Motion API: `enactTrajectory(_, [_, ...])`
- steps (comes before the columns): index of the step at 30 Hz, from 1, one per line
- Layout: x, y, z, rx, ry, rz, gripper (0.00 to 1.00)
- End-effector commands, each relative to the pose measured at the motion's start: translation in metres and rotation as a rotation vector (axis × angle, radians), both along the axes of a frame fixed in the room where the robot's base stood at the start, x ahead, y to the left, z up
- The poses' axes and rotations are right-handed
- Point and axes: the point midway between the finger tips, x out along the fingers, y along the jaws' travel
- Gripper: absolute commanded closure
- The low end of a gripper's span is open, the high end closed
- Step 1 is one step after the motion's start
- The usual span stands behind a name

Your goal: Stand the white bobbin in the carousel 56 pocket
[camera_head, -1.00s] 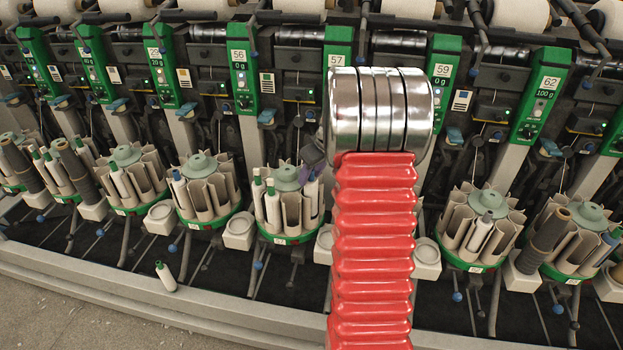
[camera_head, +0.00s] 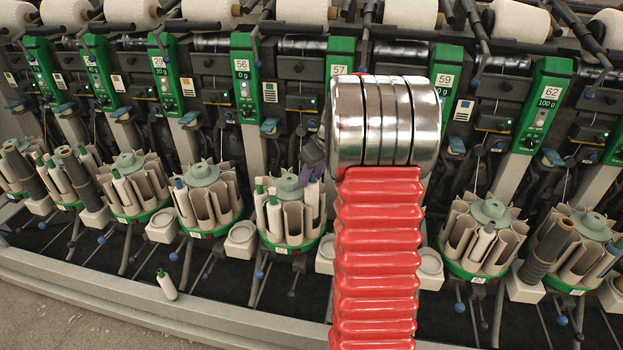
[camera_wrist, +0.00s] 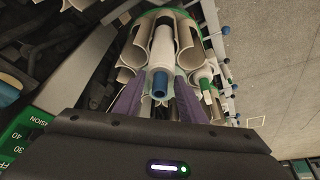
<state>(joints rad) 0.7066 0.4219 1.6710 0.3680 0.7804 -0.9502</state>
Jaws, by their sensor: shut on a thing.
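The white bobbin (camera_wrist: 162,48), with a blue tip, is between my purple fingers in the wrist view. My gripper (camera_wrist: 160,92) is shut on it near the blue end. The bobbin's far part lies between cream pocket walls of a carousel; whether its foot rests on the bottom is hidden. In the head view my gripper (camera_head: 316,158) is partly hidden by my arm, at the right side of the carousel (camera_head: 284,245) that appears to belong to the green 56 panel (camera_head: 244,80).
Green-tipped bobbins (camera_head: 274,212) stand at the left of the same carousel. Other carousels (camera_head: 205,200) stand on both sides. My arm hides the carousel to the right.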

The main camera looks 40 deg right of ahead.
Motion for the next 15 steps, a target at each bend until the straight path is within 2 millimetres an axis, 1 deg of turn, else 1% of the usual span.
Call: enactTrajectory(15, [0.000, 0.000, 0.030, -0.001, -0.001, 0.001, 0.88])
